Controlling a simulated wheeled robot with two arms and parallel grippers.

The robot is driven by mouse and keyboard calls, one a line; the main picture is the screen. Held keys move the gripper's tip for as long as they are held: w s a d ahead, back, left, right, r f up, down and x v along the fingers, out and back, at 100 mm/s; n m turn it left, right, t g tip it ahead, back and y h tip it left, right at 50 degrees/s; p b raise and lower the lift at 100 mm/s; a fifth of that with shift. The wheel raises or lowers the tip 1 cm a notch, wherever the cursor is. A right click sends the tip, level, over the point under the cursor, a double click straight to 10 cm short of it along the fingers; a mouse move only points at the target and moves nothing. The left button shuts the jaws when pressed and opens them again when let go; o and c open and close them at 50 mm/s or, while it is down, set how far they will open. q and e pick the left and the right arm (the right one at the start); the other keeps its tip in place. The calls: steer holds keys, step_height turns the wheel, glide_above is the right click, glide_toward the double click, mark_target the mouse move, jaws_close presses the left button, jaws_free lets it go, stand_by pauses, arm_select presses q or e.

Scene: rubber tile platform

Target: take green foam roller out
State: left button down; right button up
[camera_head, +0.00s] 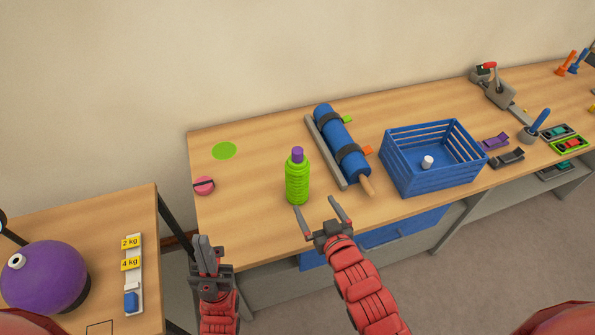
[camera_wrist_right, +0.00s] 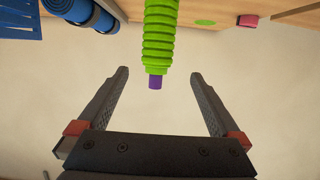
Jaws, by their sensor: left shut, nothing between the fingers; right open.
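A green ribbed cylinder with a purple top (camera_head: 297,182), which looks like the foam roller, stands upright on the wooden bench near its front edge. In the right wrist view it appears upside down, its green body (camera_wrist_right: 160,38) at the top and the purple end between the fingers in the picture. My right gripper (camera_head: 318,211) is open and empty, just in front of the cylinder and apart from it. My left gripper (camera_head: 203,243) is shut and empty, to the left in front of the bench edge.
A blue roll in a grey holder (camera_head: 340,140) lies right of the cylinder, with a blue slatted crate (camera_head: 410,183) beyond. A green disc (camera_head: 224,150) and a pink object (camera_head: 204,186) are left. A purple ball (camera_head: 45,280) rests on the lower table.

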steer(key=b, duration=1)
glide_toward(301, 181)
steer(key=f+x, duration=0.1)
steer(key=x, duration=0.3)
steer(key=w, duration=0.1)
steer(key=w+a+p, duration=0.1)
steer(key=w, duration=0.1)
steer(key=shift+a, duration=0.15)
steer(key=shift+w+a+f+p, duration=0.1)
steer(key=shift+w+p, duration=0.1)
steer(key=shift+w, duration=0.15)
steer(key=shift+w+a+f+p, duration=0.1)
steer(key=shift+w+f+p, duration=0.1)
steer(key=shift+w, duration=0.5)
steer(key=p+x, duration=0.1)
steer(key=x, duration=0.1)
steer(key=p+x, duration=0.1)
steer(key=x, duration=0.1)
steer(key=shift+s+d+f, duration=0.1)
steer(key=shift+s+f, duration=0.05)
steer(key=shift+f, duration=0.2)
steer(key=shift+w+f, duration=0.15)
steer(key=shift+w, duration=0.1)
steer(key=c, duration=1.3)
